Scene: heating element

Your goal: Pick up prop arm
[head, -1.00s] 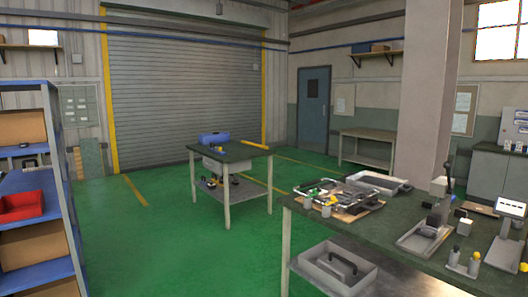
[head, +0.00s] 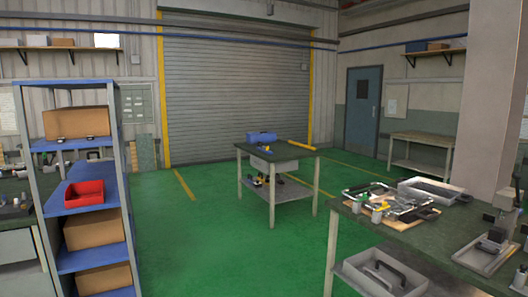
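Neither of my grippers shows in the head view. I cannot tell for certain which thing is the prop arm. A small table (head: 296,150) in the middle of the floor bears a blue roll-shaped thing (head: 261,136) and a long yellow bar (head: 302,145) at its right end. On the workbench (head: 420,236) at the right, a metal frame (head: 378,203) with several small parts lies on a board. A grey tray (head: 430,191) stands behind it.
A blue shelf rack (head: 95,228) with a red bin (head: 84,194) stands at the left. A grey bin (head: 385,276) sits under the right workbench. Green floor (head: 225,243) is open between rack and tables. A shuttered door (head: 235,90) closes the back.

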